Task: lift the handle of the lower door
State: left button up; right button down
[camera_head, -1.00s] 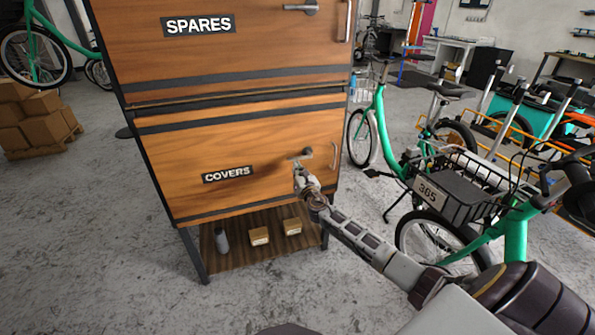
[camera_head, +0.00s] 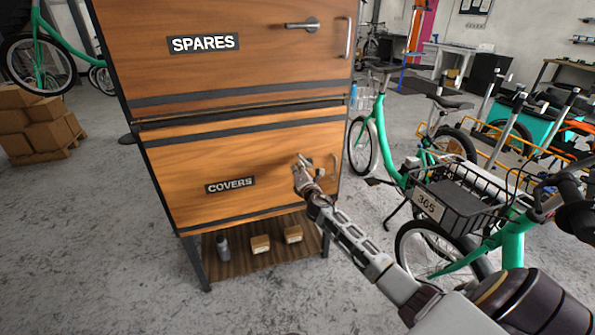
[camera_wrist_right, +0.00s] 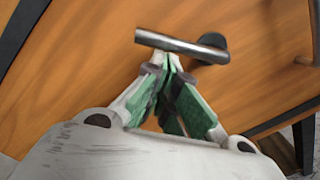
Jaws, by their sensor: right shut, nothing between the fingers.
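The lower door (camera_head: 200,165) is orange wood with a COVERS label (camera_head: 230,184) and appears closed. Its grey lever handle (camera_head: 306,161) is near the right side, partly hidden by my right gripper (camera_head: 300,172) in the head view. The lever looks slanted there. In the right wrist view the metal lever (camera_wrist_right: 180,43) crosses just beyond the fingertips of my right gripper (camera_wrist_right: 168,64). The fingers are shut with nothing between them, at or very near the lever; contact is unclear. My left gripper is out of view.
The upper SPARES door (camera_head: 240,75) has its own lever (camera_head: 300,24). A vertical pull bar (camera_head: 334,170) is right of the lower handle. An open shelf (camera_head: 250,262) with boxes is below.

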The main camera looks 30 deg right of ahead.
aim_at(302, 159)
jog(key=m, duration=0.1)
jog(key=d+r+m+p, duration=0.1)
jog(key=m, duration=0.1)
jog(key=r+m+p, duration=0.1)
jog(key=shift+s+d+r, duration=0.2)
jog(key=shift+d, duration=0.1)
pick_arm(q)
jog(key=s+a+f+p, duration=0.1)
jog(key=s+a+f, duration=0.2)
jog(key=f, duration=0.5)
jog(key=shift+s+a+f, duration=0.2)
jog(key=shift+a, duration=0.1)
pick_arm(e)
jog(key=shift+s+d+r+m, duration=0.1)
jog(key=shift+d+r+m, duration=0.2)
jog(key=shift+m, duration=0.7)
jog(key=shift+f, duration=0.15)
